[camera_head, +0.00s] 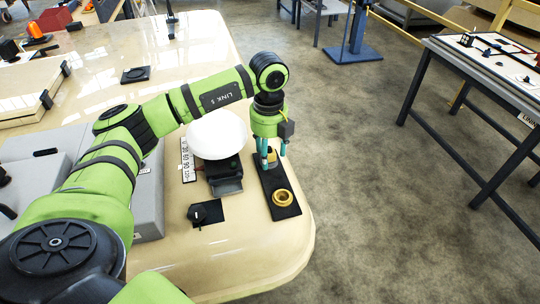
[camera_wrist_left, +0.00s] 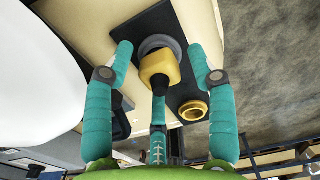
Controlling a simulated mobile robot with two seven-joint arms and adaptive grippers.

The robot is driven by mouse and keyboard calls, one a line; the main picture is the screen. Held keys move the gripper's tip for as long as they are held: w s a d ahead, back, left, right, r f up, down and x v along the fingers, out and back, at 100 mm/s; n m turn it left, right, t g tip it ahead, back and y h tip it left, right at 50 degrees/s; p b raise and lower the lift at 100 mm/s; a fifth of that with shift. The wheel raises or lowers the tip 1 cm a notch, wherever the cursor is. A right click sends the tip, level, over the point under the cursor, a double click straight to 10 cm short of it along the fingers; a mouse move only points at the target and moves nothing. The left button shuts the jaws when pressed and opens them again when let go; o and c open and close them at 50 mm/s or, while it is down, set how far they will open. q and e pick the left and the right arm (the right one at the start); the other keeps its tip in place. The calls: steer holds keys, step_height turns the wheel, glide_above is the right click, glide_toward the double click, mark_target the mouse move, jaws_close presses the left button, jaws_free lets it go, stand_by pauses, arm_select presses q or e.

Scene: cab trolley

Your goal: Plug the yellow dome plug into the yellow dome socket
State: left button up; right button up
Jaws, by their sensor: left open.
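The yellow dome plug (camera_wrist_left: 160,71) stands in a grey ring holder (camera_wrist_left: 154,44) on a black plate (camera_head: 269,181). My left gripper (camera_head: 273,162) points down over the far end of that plate. In the wrist view its teal fingers (camera_wrist_left: 160,62) are spread around the plug, with gaps on both sides, so it is open. The plug shows only partly behind the fingers in the head view. The yellow socket, a ring with a dark hole (camera_head: 282,197), is at the plate's near end; it also shows in the wrist view (camera_wrist_left: 193,111) and is empty. My right gripper is out of view.
A white round dish (camera_head: 217,134) on a dark scale-like base stands just left of the gripper. A black knob (camera_head: 205,213) on a small plate is nearer the front. Grey boxes lie left. The table's rounded edge is close right of the plate.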

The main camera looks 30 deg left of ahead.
mark_target(269, 151)
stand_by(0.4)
arm_select(q)
jaws_close()
steer(key=shift+w+r+p, duration=0.1)
steer(key=shift+r+p, duration=0.35)
steer(key=shift+r, duration=0.1)
steer(key=shift+r+p, duration=0.35)
steer(key=shift+r, duration=0.2)
steer(key=shift+r+p, duration=1.35)
steer(key=shift+r, duration=0.6)
